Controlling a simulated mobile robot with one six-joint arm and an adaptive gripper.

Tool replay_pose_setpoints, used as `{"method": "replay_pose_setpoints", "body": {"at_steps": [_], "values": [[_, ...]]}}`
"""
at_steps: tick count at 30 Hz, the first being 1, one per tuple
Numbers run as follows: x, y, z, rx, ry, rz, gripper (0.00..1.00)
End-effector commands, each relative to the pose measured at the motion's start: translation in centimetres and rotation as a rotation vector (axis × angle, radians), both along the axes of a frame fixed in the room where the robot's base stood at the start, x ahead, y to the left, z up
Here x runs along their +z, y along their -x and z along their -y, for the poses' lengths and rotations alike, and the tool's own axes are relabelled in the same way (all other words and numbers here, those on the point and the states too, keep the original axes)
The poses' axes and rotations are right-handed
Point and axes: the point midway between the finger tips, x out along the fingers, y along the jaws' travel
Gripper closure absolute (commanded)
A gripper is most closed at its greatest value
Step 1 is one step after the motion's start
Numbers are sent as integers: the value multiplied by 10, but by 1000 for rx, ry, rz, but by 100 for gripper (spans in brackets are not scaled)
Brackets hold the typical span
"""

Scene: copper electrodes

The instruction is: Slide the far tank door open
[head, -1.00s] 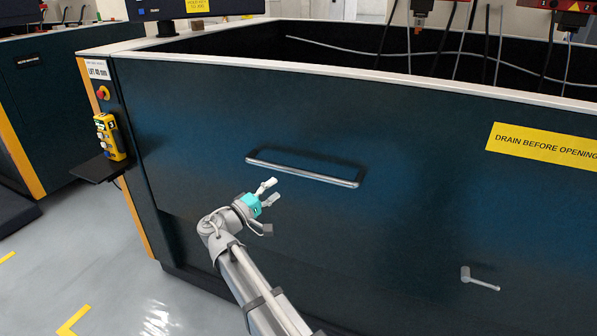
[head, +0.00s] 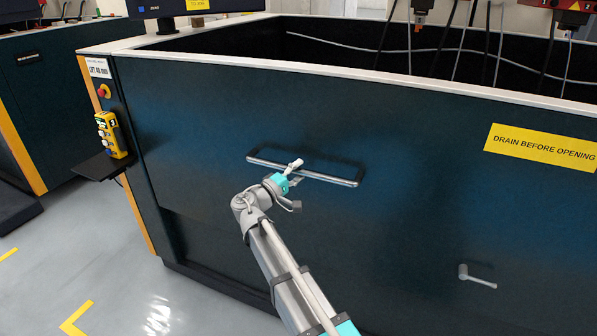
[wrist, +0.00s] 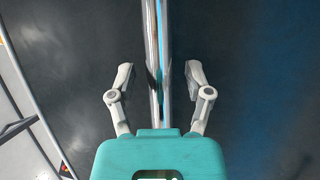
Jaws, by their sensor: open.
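The tank door (head: 400,150) is a large dark blue-black panel across the head view. A horizontal silver bar handle (head: 335,181) is fixed to it, left of its middle. My gripper (head: 297,172) is at the middle of the handle, its fingers reaching toward the bar. In the wrist view the handle (wrist: 163,50) runs upright down the middle, lying between the two open fingers of my gripper (wrist: 160,88). There is a gap on each side, and neither finger visibly touches the bar. The lower end of the handle is hidden behind my gripper's teal body.
A small grey lever (head: 478,277) sticks out at the lower right of the door. A yellow "DRAIN BEFORE OPENING" sign (head: 540,147) is at the right. A yellow pendant (head: 111,135) sits on a black shelf at the left. The floor at lower left is free.

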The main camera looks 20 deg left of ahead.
Motion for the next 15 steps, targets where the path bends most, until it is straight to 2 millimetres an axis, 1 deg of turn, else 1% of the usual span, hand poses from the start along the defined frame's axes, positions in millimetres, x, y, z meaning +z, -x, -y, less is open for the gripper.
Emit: {"method": "replay_pose_setpoints", "body": {"at_steps": [3, 4, 13, 14, 15], "values": [[0, 0, 0, 0, 0, 0, 35], [0, 0, 0, 0, 0, 0, 39], [0, 0, 0, 0, 0, 0, 94], [0, 0, 0, 0, 0, 0, 100], [0, 0, 0, 0, 0, 0, 100]]}}
